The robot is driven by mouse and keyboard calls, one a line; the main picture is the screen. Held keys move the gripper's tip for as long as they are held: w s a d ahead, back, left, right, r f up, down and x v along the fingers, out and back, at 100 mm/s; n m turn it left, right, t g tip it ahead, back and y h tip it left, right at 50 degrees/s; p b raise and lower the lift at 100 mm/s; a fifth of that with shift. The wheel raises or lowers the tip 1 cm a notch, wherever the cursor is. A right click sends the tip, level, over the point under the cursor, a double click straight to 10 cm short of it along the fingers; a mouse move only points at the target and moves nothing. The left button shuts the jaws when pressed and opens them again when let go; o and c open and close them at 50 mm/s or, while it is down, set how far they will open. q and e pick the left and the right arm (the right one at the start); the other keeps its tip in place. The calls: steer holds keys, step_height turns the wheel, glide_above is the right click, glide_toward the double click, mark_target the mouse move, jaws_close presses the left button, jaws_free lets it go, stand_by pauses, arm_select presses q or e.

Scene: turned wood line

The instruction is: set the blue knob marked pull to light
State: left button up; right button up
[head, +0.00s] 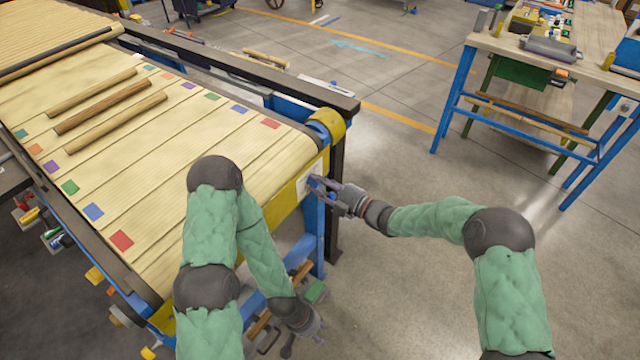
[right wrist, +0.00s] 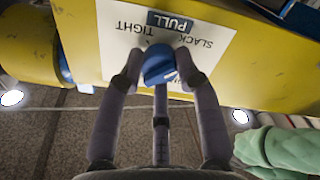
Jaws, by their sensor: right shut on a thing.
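The blue knob (right wrist: 158,64) sits on a white plate (right wrist: 110,38) on the yellow end of the conveyor. The plate appears upside down in the right wrist view and reads PULL, SLACK and TIGHT; more lettering below the knob is mostly hidden. A small pale mark shows on the knob's lower right edge. My right gripper (right wrist: 156,82) is shut on the knob, its fingers at either side. In the head view my right gripper (head: 318,190) reaches the plate from the right and mostly hides the knob. My left gripper (head: 304,345) hangs low beside the conveyor, open and empty.
The slatted conveyor (head: 200,130) carries several wooden rods (head: 105,107) and coloured squares along its sides. A blue leg (head: 313,240) stands below the yellow end. A workbench (head: 500,45) stands at the back right. The floor (head: 400,150) between is clear.

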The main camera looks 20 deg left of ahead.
steer(key=shift+m, duration=0.3)
steer(key=shift+w+r+m+p, duration=0.1)
steer(key=shift+m+p, duration=1.6)
steer(key=shift+m, duration=2.6)
steer(key=shift+r+m+p, duration=0.1)
steer(key=shift+m+p, duration=1.55)
steer(key=shift+m, duration=2.65)
steer(key=o, duration=0.9)
steer(key=shift+o, duration=1.2)
steer(key=shift+f, duration=0.1)
